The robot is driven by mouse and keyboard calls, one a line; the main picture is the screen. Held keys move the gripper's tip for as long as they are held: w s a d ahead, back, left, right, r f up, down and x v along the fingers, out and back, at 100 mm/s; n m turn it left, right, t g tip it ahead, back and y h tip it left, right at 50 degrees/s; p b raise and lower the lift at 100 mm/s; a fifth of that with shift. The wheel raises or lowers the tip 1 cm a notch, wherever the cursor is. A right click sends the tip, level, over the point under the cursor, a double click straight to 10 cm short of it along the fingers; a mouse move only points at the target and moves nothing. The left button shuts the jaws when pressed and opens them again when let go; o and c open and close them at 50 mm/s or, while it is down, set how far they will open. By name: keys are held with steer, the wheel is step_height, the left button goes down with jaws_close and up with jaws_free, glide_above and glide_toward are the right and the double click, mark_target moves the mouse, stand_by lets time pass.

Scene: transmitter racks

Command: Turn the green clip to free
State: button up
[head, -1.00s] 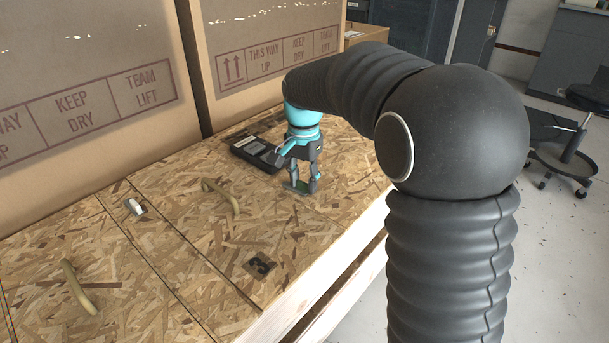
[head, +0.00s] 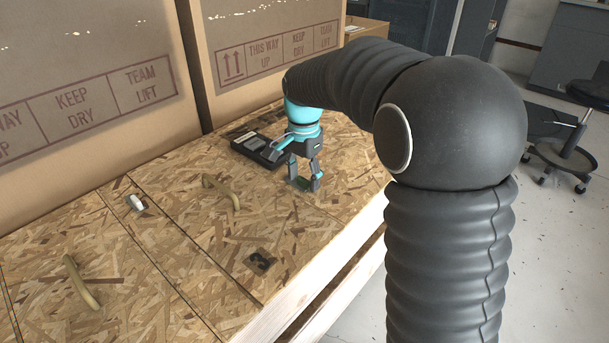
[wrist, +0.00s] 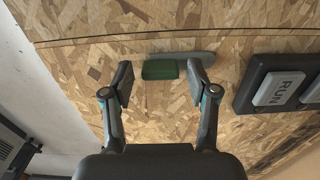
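The green clip (wrist: 160,69) is a small block lying crosswise on a grey plate (wrist: 207,57) on the wood-chip board. In the wrist view my gripper (wrist: 160,79) is open, with one finger to the left of the clip and one to the right. The right finger is close to the clip's end, and the left has a wider gap. I cannot tell whether either touches it. In the head view my gripper (head: 305,185) points down at the board, and the clip (head: 303,182) shows only partly between the fingers.
A black box with grey keys, one marked RUN (wrist: 280,89), sits right of the gripper in the wrist view. On the board are a white clip (head: 136,203), a dark fitting (head: 260,261) and tan handles (head: 221,192). Large cartons (head: 275,50) stand behind.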

steer(key=shift+r, duration=0.2)
step_height(320, 180, up, 12)
steer(key=shift+f, duration=0.15)
stand_by(0.5)
steer(key=n, duration=0.5)
glide_above(304, 179)
steer(key=shift+t, duration=0.3)
step_height(304, 179, down, 4)
steer(key=shift+f, duration=0.2)
steer(key=s+d+f+n+t, duration=0.1)
steer(key=s+d, duration=0.3)
steer(key=s, duration=0.5)
steer(key=s+d+n+t, duration=0.1)
steer(key=s+d+t, duration=0.1)
steer(key=s, duration=0.7)
steer(key=s+d+f+n+t, duration=0.1)
steer(key=s+d+n+t, duration=0.1)
steer(key=s+d, duration=0.3)
steer(key=shift+s+d+f, duration=0.3)
steer(key=shift+s+f, duration=0.05)
steer(key=shift+s, duration=1.7)
